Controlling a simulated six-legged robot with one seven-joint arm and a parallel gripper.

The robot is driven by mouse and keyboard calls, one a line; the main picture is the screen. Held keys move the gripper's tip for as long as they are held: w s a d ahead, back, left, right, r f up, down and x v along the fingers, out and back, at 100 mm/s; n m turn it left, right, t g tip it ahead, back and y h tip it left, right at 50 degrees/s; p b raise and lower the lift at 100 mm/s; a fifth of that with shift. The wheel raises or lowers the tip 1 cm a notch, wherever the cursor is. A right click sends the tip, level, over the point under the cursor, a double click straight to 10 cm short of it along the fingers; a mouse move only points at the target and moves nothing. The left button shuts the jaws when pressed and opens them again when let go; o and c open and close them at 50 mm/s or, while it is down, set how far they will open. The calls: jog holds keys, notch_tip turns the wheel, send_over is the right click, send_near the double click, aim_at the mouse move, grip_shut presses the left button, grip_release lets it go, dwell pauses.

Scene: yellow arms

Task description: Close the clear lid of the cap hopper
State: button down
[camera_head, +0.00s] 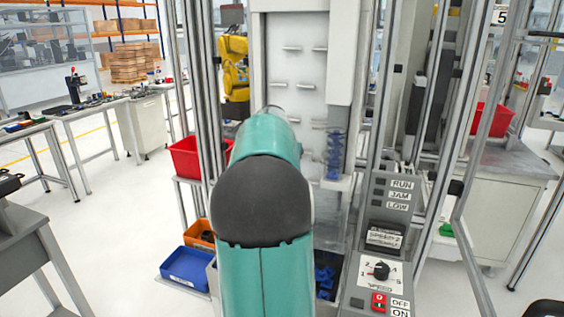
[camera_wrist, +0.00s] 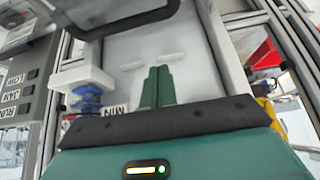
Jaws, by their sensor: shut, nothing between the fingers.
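The cap hopper stands in front of me, largely hidden by my teal arm in the head view. Blue caps (camera_head: 325,274) show low down beside the arm. In the wrist view, which is turned upside down, a see-through panel with a grey rim, seemingly the clear lid (camera_wrist: 112,12), crosses the top edge; only part of it shows. I cannot tell its exact angle. My gripper (camera_wrist: 157,70) shows its two green fingers together, shut and empty, in front of the pale upright panel (camera_wrist: 188,42). The fingers appear apart from the lid. The head view hides the gripper behind the arm.
A control panel (camera_head: 388,235) with RUN, JAM and LOW labels and a speed knob (camera_head: 381,270) stands right of the arm. Metal frame posts (camera_head: 202,90) flank the machine. Red (camera_head: 186,157) and blue (camera_head: 186,268) bins sit at left. A yellow robot arm (camera_head: 236,68) is behind.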

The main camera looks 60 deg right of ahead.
jog(key=f, duration=0.1)
jog(key=a+f, duration=0.1)
jog(key=f, duration=0.2)
jog(key=shift+a+f, duration=0.3)
jog(key=shift+f, duration=0.05)
jog(key=shift+d, duration=0.1)
dwell(0.3)
jog(key=shift+a+h, duration=0.3)
jog(key=shift+a, duration=0.25)
